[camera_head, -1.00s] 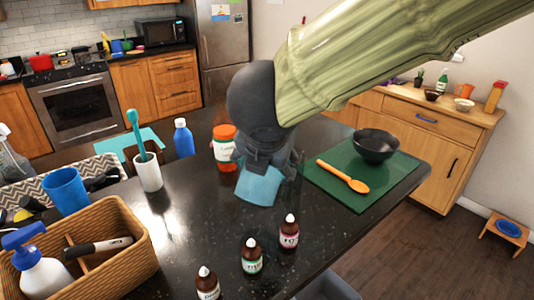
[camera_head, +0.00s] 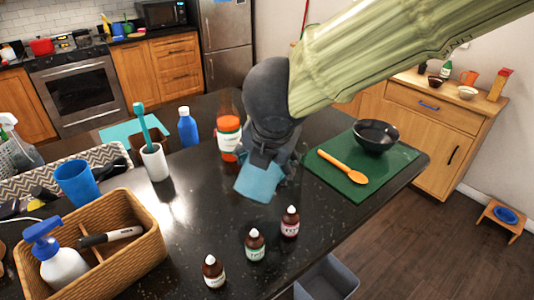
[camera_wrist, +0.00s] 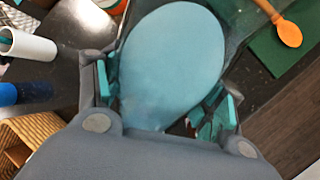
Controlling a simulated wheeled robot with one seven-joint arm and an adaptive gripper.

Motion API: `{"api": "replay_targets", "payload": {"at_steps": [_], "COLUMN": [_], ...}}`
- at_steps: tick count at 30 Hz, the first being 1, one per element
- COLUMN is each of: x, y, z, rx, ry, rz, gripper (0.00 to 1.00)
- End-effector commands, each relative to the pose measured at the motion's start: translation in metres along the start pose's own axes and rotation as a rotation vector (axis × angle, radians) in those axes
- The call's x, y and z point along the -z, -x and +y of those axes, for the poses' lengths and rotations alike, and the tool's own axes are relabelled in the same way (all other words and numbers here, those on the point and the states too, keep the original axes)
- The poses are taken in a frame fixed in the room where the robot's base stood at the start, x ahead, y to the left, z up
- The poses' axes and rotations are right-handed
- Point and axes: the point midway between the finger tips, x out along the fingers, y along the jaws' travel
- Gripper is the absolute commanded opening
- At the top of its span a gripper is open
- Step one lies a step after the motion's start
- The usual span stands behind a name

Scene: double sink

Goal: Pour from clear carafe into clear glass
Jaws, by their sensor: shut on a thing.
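My gripper (camera_head: 262,165) is shut on what looks like the clear carafe. Its glass barely shows. A light blue block of liquid (camera_head: 258,183) shows below the fingers, slightly tilted, above or on the dark counter; I cannot tell whether the carafe touches it. In the wrist view the pale blue oval liquid surface (camera_wrist: 172,60) lies between the teal-padded fingers (camera_wrist: 168,92), with see-through glass around it. I cannot make out the clear glass in either view.
An orange-and-white labelled bottle (camera_head: 228,135) stands just left of my gripper. Small brown dropper bottles (camera_head: 254,245) stand in front. A green board (camera_head: 335,185) with a black bowl (camera_head: 376,136) and an orange spoon (camera_head: 343,168) lies right. A wicker basket (camera_head: 140,255) stands front left.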

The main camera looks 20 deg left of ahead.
Motion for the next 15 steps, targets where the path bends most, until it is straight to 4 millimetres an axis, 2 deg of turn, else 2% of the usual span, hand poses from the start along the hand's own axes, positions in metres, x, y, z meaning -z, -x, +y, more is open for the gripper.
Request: {"api": "replay_targets", "payload": {"at_steps": [15], "x": [0.0012], "y": [0.0025], "z": [0.0016], "rx": [-0.012], "ry": [-0.026], "rz": [0.063], "gripper": [0.23]}}
